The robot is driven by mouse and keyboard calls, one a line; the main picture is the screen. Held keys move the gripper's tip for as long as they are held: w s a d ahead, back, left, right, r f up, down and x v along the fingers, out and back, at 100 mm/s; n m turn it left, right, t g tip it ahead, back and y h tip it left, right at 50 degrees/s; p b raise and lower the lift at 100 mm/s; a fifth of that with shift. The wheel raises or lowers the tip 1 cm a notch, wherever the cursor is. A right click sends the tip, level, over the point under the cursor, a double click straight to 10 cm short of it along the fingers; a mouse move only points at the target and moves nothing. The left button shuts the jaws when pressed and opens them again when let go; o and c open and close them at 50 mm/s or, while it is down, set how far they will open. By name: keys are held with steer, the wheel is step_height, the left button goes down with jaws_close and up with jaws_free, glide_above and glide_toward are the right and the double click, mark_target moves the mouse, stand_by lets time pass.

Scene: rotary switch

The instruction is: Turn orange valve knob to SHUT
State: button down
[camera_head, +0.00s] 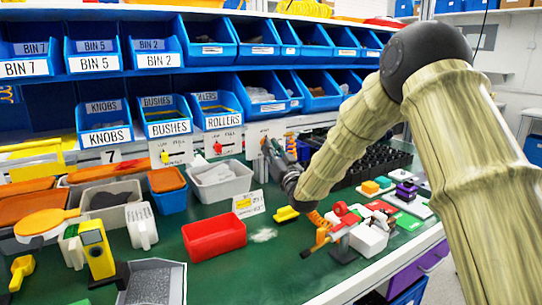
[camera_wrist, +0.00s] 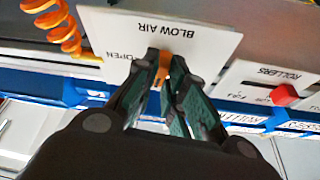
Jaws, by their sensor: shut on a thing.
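The orange valve knob (camera_wrist: 165,62) sits on a white plate (camera_wrist: 195,38) marked BLOW AIR, which appears upside down in the wrist view. The word OPEN is readable on the plate's left side there; no SHUT label can be read, and the fingers cover part of the plate. My gripper (camera_wrist: 166,68) is shut on the knob, with one fingertip on each side of it. In the head view my gripper (camera_head: 268,152) is at the panel below the blue bins, and I cannot make out the knob there.
A ROLLERS plate with a red knob (camera_wrist: 284,95) is close beside the BLOW AIR plate. An orange coiled hose (camera_wrist: 62,28) hangs on the other side. The green bench holds a red tray (camera_head: 214,238) and grey bins (camera_head: 221,182).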

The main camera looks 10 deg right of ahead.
steer(key=shift+w+d+r+n+y+b, duration=0.1)
steer(key=shift+r+n+y+b, duration=0.2)
steer(key=shift+n, duration=0.45)
steer(key=shift+r+n+y+b, duration=0.25)
steer(key=shift+n+y, duration=0.15)
steer(key=shift+n, duration=0.35)
steer(key=shift+g, duration=0.3)
steer(key=c, duration=1.5)
jaws_free()
steer(key=shift+w+f, duration=0.1)
steer(key=shift+f, duration=0.15)
steer(key=shift+f, duration=0.2)
steer(key=s+d, duration=0.2)
steer(key=s, duration=0.2)
steer(key=s+d, duration=0.2)
steer(key=s, duration=0.3)
steer(key=s+d+f, duration=0.1)
steer(key=s, duration=0.3)
steer(key=shift+s+d, duration=0.35)
steer(key=shift+d, duration=0.05)
